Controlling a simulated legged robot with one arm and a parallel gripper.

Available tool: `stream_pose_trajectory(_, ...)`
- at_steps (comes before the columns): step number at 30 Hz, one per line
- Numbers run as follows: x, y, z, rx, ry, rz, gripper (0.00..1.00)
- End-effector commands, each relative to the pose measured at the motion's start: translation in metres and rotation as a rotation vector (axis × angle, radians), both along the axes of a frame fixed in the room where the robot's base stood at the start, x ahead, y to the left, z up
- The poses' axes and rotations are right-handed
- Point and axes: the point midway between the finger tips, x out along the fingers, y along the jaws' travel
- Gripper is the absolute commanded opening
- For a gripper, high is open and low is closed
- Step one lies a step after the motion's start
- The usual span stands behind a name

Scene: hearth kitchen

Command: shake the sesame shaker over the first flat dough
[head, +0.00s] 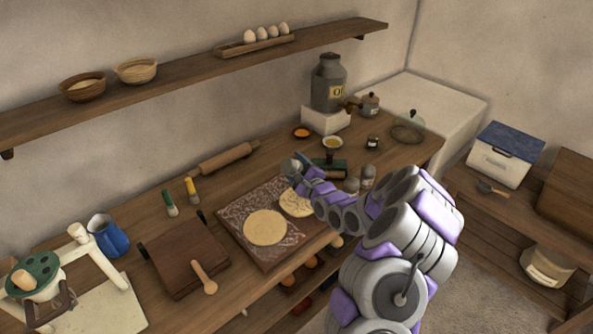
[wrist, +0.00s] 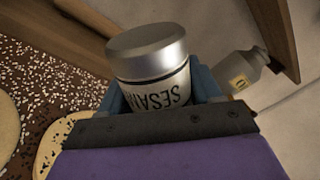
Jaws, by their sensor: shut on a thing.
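My gripper (head: 296,172) is shut on the sesame shaker, over the far right part of the floured board (head: 243,239). In the wrist view the shaker (wrist: 152,78) has a silver lid and a white label reading SESAM, and it sits between the blue finger pads. Two flat doughs lie on the board: one (head: 265,227) near the middle, and another (head: 293,204) to its right, partly hidden by my arm. The wrist view shows one dough edge (wrist: 50,142) below and left of the shaker and another (wrist: 8,125) at the left edge. I cannot tell which is first.
A rolling pin (head: 229,158) lies behind the board. Two brushes (head: 191,189) lie to its left. An oil can (head: 328,83) stands on a white block at the back right.

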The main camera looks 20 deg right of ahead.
Motion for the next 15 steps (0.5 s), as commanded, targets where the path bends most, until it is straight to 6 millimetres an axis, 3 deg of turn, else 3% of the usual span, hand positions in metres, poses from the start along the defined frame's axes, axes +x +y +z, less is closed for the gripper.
stream_pose_trajectory(7, 0.018, -0.004, 0.002, -0.003, -0.003, 0.0, 0.29)
stream_pose_trajectory(15, 0.02, 0.002, 0.002, 0.0, -0.002, 0.001, 0.29)
